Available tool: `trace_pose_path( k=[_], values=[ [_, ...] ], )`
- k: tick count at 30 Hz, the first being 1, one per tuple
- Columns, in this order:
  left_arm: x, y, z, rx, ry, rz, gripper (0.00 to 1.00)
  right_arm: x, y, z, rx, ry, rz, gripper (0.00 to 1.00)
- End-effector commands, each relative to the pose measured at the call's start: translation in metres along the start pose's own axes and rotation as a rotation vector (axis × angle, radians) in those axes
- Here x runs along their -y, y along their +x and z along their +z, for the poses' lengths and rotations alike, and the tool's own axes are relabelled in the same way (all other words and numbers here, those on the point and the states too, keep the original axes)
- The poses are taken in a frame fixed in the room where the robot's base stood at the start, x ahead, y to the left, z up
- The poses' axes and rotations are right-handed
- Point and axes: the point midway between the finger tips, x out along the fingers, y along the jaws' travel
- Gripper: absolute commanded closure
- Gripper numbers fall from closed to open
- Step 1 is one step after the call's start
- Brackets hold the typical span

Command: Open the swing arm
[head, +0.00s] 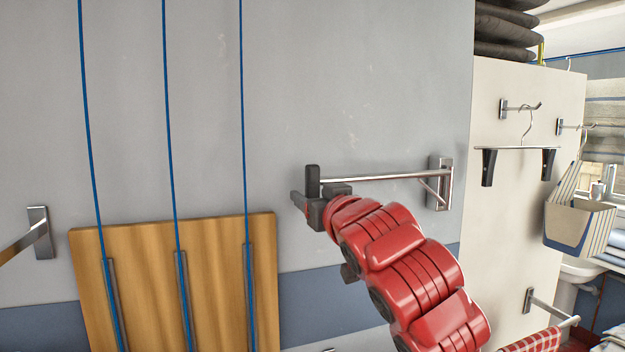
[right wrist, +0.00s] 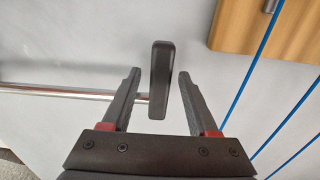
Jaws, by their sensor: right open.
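The swing arm (head: 385,177) is a thin metal bar on a wall bracket (head: 440,183). It reaches left across the grey wall and ends in a dark upright handle (head: 312,178). My right gripper (head: 316,198) is at that handle. In the right wrist view the handle (right wrist: 161,80) stands between the two open fingers of my right gripper (right wrist: 159,76), with gaps showing on both sides. The metal bar (right wrist: 60,92) runs off left from behind the left finger. My left gripper is out of view.
A wooden board (head: 215,285) with blue cords stands against the wall to the left. Another metal wall bracket (head: 40,232) is at the far left. On the right, a pale panel (head: 500,230) carries hooks, a hanger (head: 515,149) and a striped bag (head: 575,222).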

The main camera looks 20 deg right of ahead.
Motion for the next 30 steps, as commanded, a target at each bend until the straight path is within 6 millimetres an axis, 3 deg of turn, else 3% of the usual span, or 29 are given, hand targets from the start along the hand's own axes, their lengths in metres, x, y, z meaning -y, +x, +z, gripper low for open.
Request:
trace_pose_path(
  k=[12, 22, 30],
  values=[
    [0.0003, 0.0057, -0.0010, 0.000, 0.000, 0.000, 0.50, 0.0002, 0.0086, 0.0005, -0.003, -0.001, 0.000, 0.42],
    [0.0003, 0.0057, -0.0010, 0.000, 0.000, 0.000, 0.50, 0.0001, 0.0085, 0.0005, -0.002, -0.001, 0.000, 1.00],
    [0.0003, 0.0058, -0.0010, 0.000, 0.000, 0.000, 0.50, 0.0001, 0.0084, 0.0004, -0.002, -0.001, 0.000, 1.00]
  ],
)
